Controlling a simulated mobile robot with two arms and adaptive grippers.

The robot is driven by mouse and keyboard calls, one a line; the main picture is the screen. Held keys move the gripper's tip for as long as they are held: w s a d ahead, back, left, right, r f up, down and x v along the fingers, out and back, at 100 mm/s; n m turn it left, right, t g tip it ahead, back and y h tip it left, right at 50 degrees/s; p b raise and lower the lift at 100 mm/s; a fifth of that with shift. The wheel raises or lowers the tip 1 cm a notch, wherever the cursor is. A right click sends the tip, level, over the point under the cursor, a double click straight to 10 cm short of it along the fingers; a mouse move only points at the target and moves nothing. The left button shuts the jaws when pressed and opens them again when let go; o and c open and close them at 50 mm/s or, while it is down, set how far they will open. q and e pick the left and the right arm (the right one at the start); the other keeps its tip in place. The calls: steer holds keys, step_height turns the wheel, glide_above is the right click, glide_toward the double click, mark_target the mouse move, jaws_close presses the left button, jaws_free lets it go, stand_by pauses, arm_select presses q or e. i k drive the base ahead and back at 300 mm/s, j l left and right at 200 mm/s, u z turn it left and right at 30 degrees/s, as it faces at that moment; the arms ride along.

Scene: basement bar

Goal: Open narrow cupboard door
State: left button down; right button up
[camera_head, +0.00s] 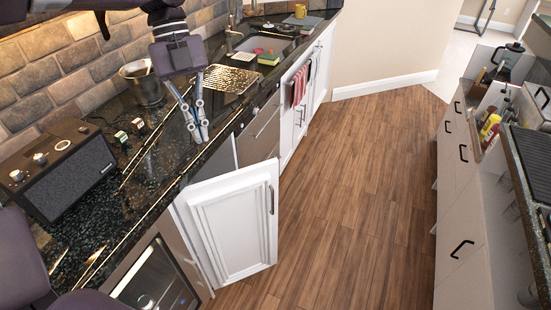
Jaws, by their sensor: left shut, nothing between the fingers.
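The narrow white cupboard door (238,230) stands swung out from the counter front, angled into the aisle. Its dark bar handle (271,199) is near its right edge. The inside of the cupboard is mostly hidden behind the door. My left gripper (201,132) is shut and empty. It appears above the dark counter's front edge, up and to the left of the door, and is apart from the handle. My right gripper is not in view.
A black speaker (68,168), a metal pot (148,85) and a sink (262,47) are on the dark counter. A glass-fronted appliance (155,280) is below it. The wooden floor (350,190) is clear between the door and the right-hand cabinets (460,190).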

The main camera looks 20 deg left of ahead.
mark_target(231, 219)
steer(key=i, duration=1)
